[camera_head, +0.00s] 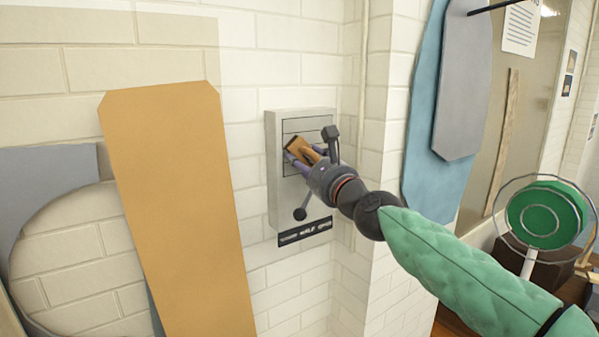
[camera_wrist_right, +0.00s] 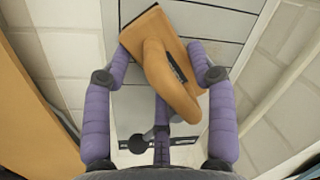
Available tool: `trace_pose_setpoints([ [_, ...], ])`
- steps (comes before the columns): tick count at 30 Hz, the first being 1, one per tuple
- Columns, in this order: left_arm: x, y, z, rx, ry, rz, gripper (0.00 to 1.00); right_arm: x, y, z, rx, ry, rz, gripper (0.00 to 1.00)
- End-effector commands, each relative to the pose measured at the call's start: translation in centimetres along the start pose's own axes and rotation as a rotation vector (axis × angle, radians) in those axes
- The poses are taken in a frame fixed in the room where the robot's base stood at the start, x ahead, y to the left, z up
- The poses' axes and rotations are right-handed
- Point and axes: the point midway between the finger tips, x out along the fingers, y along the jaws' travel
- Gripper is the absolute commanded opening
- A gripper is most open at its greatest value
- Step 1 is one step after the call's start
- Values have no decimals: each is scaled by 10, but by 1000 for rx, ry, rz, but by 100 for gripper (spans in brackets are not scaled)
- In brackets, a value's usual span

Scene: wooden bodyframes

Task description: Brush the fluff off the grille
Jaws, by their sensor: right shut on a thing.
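The grille is a pale grey wall box (camera_head: 273,195) with slatted lines on its front, mounted on the white brick wall. My right gripper (camera_head: 305,155) is at the upper part of its front, shut on an orange-brown brush (camera_head: 295,146). In the right wrist view the brush (camera_wrist_right: 165,60) sits tilted between the purple fingers (camera_wrist_right: 160,80), its curved handle towards me and its flat block against or close to the grille's slats (camera_wrist_right: 218,55). Its bristles are hidden, and I cannot make out fluff. My left gripper is not in view.
A dark lever with a round knob (camera_head: 299,213) and a black label strip (camera_head: 304,232) are at the box's lower part. A tall tan board (camera_head: 180,190) leans at the left. A blue and grey panel (camera_head: 462,90) hangs at right. A green round thing (camera_head: 541,214) stands at far right.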

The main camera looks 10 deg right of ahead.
Motion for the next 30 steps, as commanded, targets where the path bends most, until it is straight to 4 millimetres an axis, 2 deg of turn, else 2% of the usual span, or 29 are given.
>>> trace_pose_setpoints([
  [7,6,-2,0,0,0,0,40,0,-6,-4,-1,-1,-2,31],
  [18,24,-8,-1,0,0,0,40,6,-25,-24,-1,1,-1,31],
  [30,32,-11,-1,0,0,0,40,10,-38,-35,0,1,-1,31],
])
